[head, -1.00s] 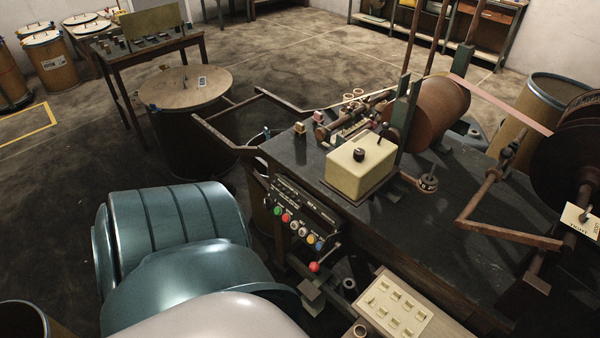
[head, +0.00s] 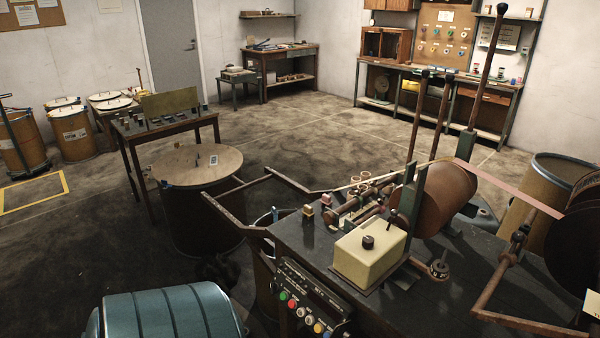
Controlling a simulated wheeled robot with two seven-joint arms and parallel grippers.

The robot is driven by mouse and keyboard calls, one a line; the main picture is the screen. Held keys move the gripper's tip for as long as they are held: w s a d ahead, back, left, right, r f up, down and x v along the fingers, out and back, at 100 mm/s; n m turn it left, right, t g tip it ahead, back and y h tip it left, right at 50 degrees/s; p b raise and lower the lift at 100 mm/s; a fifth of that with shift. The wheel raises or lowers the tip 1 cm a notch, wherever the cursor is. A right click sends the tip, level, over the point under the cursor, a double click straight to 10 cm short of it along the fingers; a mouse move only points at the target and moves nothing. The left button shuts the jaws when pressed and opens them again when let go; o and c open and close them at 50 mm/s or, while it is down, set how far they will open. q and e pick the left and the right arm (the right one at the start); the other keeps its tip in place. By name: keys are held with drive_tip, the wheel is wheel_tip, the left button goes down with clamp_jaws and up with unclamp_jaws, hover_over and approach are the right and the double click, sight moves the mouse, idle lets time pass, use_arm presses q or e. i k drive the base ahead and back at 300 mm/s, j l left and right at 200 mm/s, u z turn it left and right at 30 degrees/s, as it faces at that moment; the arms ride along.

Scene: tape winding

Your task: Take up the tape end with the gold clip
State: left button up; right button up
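A pinkish tape (head: 515,187) runs from the rust-brown drum (head: 449,190) on the machine bench down to the dark reel at the right edge. A small gold-tan block (head: 308,211) sits on the bench's back left corner, beside a pinkish block (head: 325,200). A thin pale strip (head: 385,177) stretches across the rollers left of the drum. I cannot tell which of these is the tape end or whether the gold-tan block is the clip. Neither of my grippers shows.
A cream box (head: 369,254) with a dark knob stands on the dark bench (head: 300,238), above coloured buttons (head: 305,312). A bent metal frame (head: 232,222) juts left near a large wooden-lidded barrel (head: 196,166). Floor behind the bench is open. Upright posts rise near the drum.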

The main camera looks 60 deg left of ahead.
sight(308, 211)
drive_tip(key=u, duration=1.85)
